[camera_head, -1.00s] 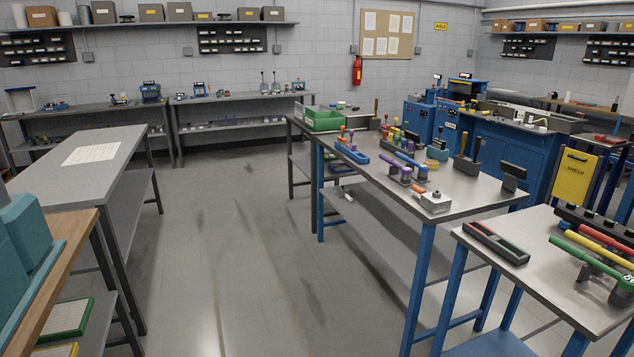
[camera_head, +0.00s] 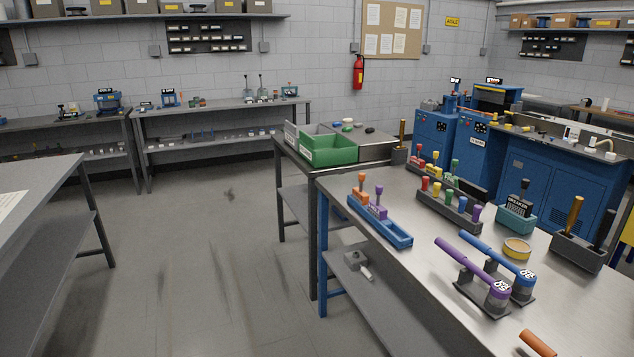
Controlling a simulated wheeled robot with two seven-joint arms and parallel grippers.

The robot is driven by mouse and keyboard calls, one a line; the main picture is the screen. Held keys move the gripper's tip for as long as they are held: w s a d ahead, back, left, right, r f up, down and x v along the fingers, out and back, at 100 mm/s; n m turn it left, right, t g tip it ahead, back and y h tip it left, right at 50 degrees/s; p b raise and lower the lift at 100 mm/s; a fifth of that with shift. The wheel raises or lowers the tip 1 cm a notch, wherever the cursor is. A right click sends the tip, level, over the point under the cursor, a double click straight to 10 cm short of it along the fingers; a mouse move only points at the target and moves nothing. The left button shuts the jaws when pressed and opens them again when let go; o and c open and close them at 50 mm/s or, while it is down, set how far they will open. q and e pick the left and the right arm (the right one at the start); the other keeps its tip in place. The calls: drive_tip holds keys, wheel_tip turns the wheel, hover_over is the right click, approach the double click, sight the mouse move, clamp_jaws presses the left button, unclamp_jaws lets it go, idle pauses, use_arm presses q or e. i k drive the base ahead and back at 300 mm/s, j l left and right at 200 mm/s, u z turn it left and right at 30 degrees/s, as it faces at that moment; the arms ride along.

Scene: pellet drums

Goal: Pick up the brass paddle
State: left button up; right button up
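Two brass-coloured upright pieces show in the head view, and I cannot tell which is the brass paddle. One brass-coloured piece (camera_head: 574,214) stands upright in a dark grey holder (camera_head: 577,253) at the right of the steel-topped bench, beside a black upright piece (camera_head: 604,230). Another brass-coloured upright piece (camera_head: 402,132) stands in a small dark block (camera_head: 399,155) at the far end of the benches. The lower ends of both are hidden in their holders. Neither of my grippers is in view.
The steel bench (camera_head: 398,207) also holds a blue rack (camera_head: 381,222), a grey rack of coloured pegs (camera_head: 447,209), a teal box (camera_head: 516,219), a yellow ring (camera_head: 517,248), and purple (camera_head: 468,262) and blue (camera_head: 493,255) handled tools. Open floor (camera_head: 215,270) lies left of it.

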sight(402, 121)
drive_tip(key=i+z, duration=0.25)
drive_tip(key=i, duration=0.2)
drive_tip(key=i+j+z, duration=0.2)
drive_tip(key=i, duration=0.2)
drive_tip(key=i+j+z, duration=0.25)
drive_tip(key=i, duration=0.15)
drive_tip(key=i+j+z, duration=0.2)
drive_tip(key=i, duration=0.2)
drive_tip(key=i+j+u, duration=0.45)
drive_tip(key=j, duration=0.2)
drive_tip(key=i+j+u, duration=0.45)
drive_tip(key=j, duration=0.15)
drive_tip(key=i+j+u, duration=0.3)
drive_tip(key=i, duration=0.45)
drive_tip(key=i+j+u, duration=0.1)
drive_tip(key=i+u, duration=0.2)
drive_tip(key=i, duration=3)
drive_tip(key=i+z, duration=0.35)
drive_tip(key=i, duration=0.15)
drive_tip(key=i+z, duration=0.35)
drive_tip(key=i, duration=0.2)
drive_tip(key=i+j+z, duration=0.35)
drive_tip(key=i+l+z, duration=0.25)
drive_tip(key=z, duration=0.15)
drive_tip(key=i+z, duration=0.85)
drive_tip(key=i+j+z, duration=0.2)
drive_tip(key=i+z, duration=0.25)
